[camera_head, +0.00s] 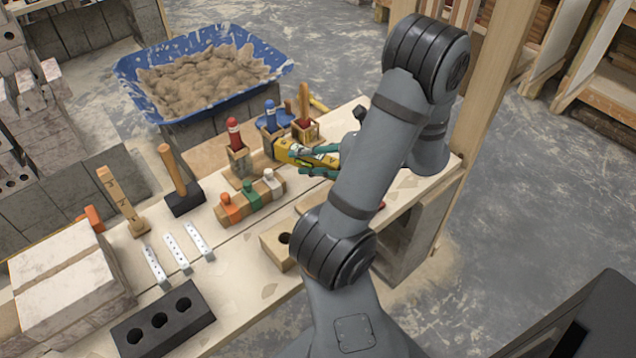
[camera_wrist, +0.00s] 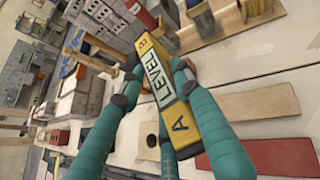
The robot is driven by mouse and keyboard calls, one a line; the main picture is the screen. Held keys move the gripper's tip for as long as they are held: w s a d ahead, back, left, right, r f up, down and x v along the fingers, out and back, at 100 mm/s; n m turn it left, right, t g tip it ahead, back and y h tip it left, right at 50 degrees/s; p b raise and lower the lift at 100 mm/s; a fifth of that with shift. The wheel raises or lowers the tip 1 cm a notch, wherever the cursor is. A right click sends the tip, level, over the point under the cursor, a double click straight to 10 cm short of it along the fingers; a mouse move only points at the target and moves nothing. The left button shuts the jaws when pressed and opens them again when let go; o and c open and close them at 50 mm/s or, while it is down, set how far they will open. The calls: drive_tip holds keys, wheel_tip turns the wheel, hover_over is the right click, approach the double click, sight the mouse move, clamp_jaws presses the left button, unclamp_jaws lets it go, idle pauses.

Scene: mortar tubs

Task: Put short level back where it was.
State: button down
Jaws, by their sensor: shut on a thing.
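The short level is a yellow bar with dark ends, marked "LEVEL", "A" and "B". In the head view the level (camera_head: 296,153) is held above the bench, beside the wooden holders. My gripper (camera_head: 322,162) has teal fingers and is shut on it, partly hidden by my arm. In the wrist view the level (camera_wrist: 152,75) lies slanted between the fingers of my gripper (camera_wrist: 158,78), its "A" end towards the camera. It looks raised off the bench, but I cannot tell by how much. Its far end overlaps the holders in the picture.
Wooden holders with a red-topped (camera_head: 234,133) and a blue-topped (camera_head: 271,117) tool stand close by. A block with orange, green and white pegs (camera_head: 262,205) lies nearer. A mallet (camera_head: 181,192), white strips (camera_head: 177,254), a black holed block (camera_head: 162,321) and a blue mortar tub (camera_head: 133,77) are left.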

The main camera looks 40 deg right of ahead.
drive_tip(key=s+d+f+m+t+h+b, duration=0.1)
drive_tip(key=s+d+f+m+h+b, duration=0.1)
drive_tip(key=d+m+h, duration=0.45)
drive_tip(key=shift+n+y, duration=0.85)
drive_tip(key=shift+n, duration=0.1)
drive_tip(key=w+d+f, duration=0.1)
drive_tip(key=w+f, duration=0.1)
drive_tip(key=w, duration=0.1)
drive_tip(key=w+d+f+b, duration=0.1)
drive_tip(key=w+f, duration=0.1)
drive_tip(key=w, duration=0.2)
drive_tip(key=w+d+f, duration=0.2)
drive_tip(key=w, duration=0.1)
drive_tip(key=shift+w+f, duration=0.35)
drive_tip(key=shift+f, duration=0.05)
drive_tip(key=shift+f+b, duration=0.65)
drive_tip(key=shift+f, duration=1.2)
drive_tip(key=shift+f+b, duration=0.35)
drive_tip(key=c, duration=1.3)
unclamp_jaws()
drive_tip(key=shift+o, duration=0.2)
drive_tip(key=shift+r, duration=0.1)
